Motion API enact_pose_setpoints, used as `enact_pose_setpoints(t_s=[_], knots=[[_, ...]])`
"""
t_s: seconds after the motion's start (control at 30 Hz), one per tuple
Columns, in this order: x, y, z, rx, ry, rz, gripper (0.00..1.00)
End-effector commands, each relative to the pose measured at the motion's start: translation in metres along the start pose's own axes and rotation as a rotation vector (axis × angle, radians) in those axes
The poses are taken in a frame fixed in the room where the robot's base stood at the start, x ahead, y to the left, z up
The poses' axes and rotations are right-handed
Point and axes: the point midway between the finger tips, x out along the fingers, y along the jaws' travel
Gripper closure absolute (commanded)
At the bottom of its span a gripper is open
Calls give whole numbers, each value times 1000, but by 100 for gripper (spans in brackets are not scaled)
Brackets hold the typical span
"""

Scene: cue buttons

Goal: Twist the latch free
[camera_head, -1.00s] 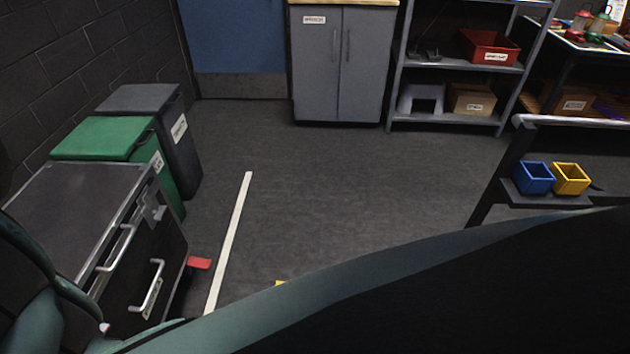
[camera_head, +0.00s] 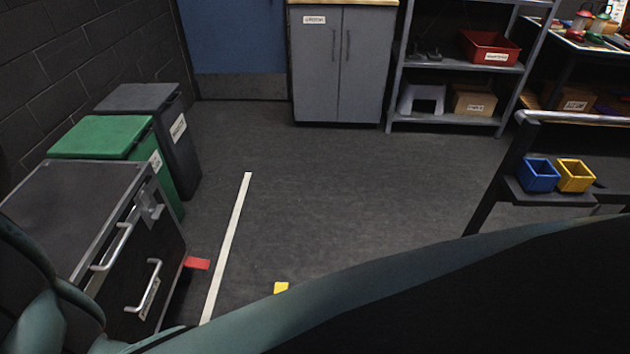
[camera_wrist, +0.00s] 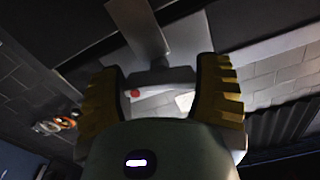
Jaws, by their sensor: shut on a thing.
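In the wrist view my gripper (camera_wrist: 165,90) has its two ridged yellow-brown fingers on either side of a grey bar (camera_wrist: 158,76). It is shut on this bar, which looks like the latch's handle. A flat light-grey metal strip (camera_wrist: 138,28) runs up from the bar. A pale piece with a red dot lies just behind, between the fingers. In the head view my gripper does not show, and my dark arm covers the lower right. I cannot tell there where the held latch is.
A dark drawer cabinet (camera_head: 75,200) with light handles stands at left, beside a green bin (camera_head: 105,136) and a grey bin (camera_head: 140,98). A rail stand at right carries a blue box (camera_head: 538,176) and a yellow box (camera_head: 575,176).

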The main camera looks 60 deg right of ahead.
Motion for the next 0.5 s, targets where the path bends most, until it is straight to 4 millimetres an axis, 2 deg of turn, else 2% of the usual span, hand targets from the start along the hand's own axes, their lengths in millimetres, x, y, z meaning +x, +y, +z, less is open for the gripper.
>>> enact_pose_setpoints(t_s=[0.5], knots=[[0, 1, 2, 494, 9, -2, 69]])
